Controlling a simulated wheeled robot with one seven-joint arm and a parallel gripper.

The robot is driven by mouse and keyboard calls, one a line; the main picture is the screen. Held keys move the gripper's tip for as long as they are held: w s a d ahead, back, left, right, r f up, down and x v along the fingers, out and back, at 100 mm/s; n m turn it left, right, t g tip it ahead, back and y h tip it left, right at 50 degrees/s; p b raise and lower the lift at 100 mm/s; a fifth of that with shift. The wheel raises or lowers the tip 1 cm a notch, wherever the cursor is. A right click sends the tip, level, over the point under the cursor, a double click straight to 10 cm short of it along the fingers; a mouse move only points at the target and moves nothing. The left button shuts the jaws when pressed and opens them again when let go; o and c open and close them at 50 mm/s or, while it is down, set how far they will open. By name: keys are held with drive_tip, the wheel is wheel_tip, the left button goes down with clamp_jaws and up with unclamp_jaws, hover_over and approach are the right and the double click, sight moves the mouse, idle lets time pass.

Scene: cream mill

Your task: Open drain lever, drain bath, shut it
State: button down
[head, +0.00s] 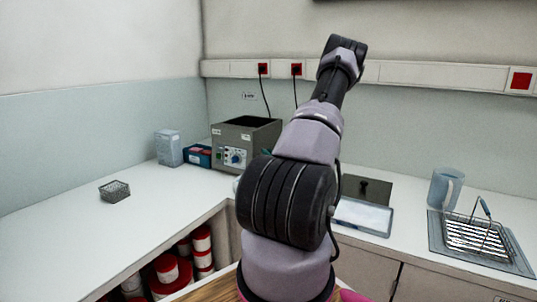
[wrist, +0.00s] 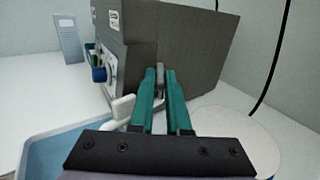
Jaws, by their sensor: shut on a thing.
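The bath is a dark grey box (head: 246,146) with an open top, a dial and a front panel, on the back counter in the head view. Its side fills the upper middle of the wrist view (wrist: 185,45). My gripper (wrist: 159,74) has teal fingers close to the bath's lower side. They are shut on a small grey metal piece (wrist: 160,84), which looks like the drain lever; the fingers hide most of it. A white spout-like piece (wrist: 122,107) shows just left of the fingers.
A blue tray (wrist: 62,150) lies at lower left in the wrist view, and a white round thing (wrist: 235,140) stands at right. A blue-grey jug (head: 446,188) and a wire rack (head: 477,236) are at right. A small mesh basket (head: 115,191) sits on the clear left counter.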

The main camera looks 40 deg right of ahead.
sight(261, 148)
drive_tip(key=shift+w+a+m+g+h, duration=0.2)
drive_tip(key=shift+a+m+h, duration=0.25)
drive_tip(key=shift+h, duration=0.3)
drive_tip(key=shift+w+a+m+g+h, duration=0.1)
drive_tip(key=shift+a+m+g+h, duration=0.15)
drive_tip(key=shift+m+h, duration=0.4)
drive_tip(key=h, duration=0.1)
drive_tip(key=m+g+h, duration=0.1)
drive_tip(key=a+m+h, duration=0.1)
drive_tip(key=shift+w+g+h, duration=0.25)
drive_tip(key=shift+g+h, duration=0.1)
drive_tip(key=shift+h, duration=0.05)
drive_tip(key=shift+w+a+m+g+h, duration=0.3)
drive_tip(key=shift+m+g+h, duration=0.65)
drive_tip(key=shift+g, duration=0.1)
drive_tip(key=shift+w+a+m+g+h, duration=0.25)
drive_tip(key=shift+w+m+g+h, duration=0.1)
drive_tip(key=shift+m+g+h, duration=0.65)
drive_tip(key=shift+w+a+m+g+h, duration=0.3)
drive_tip(key=shift+m+g+h, duration=0.65)
drive_tip(key=shift+g, duration=0.1)
drive_tip(key=c, duration=0.9)
unclamp_jaws()
